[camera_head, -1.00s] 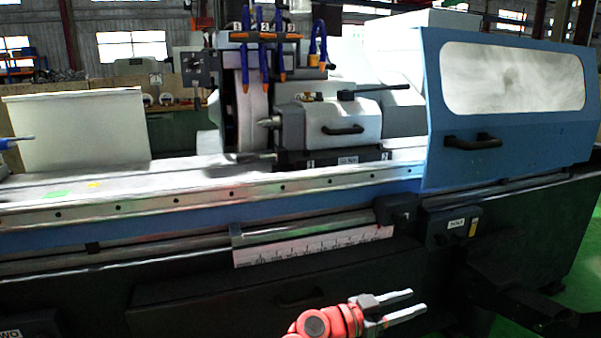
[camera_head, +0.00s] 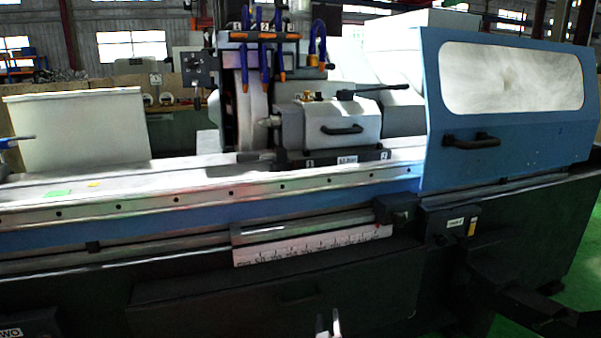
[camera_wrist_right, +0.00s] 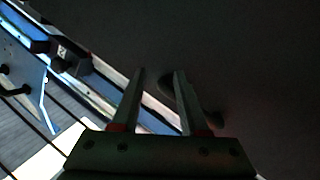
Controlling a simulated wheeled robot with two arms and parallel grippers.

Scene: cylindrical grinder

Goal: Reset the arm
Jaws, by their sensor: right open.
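My right gripper (camera_head: 328,326) shows only its fingertips at the bottom edge of the head view, in front of the grinder's dark lower body. In the right wrist view my right gripper (camera_wrist_right: 158,100) has two parallel fingers standing apart with nothing between them. My left gripper is in neither view. The cylindrical grinder (camera_head: 200,211) stands across the head view, with its grey workhead (camera_head: 345,120) in the middle and a blue door with a window (camera_head: 500,165) at the right.
A dark drawer front with a handle (camera_head: 298,293) lies on the grinder's lower body just above the fingertips. A ruled scale plate (camera_head: 315,246) and a small control box (camera_head: 449,222) sit above it. Green floor (camera_head: 588,270) shows at the right.

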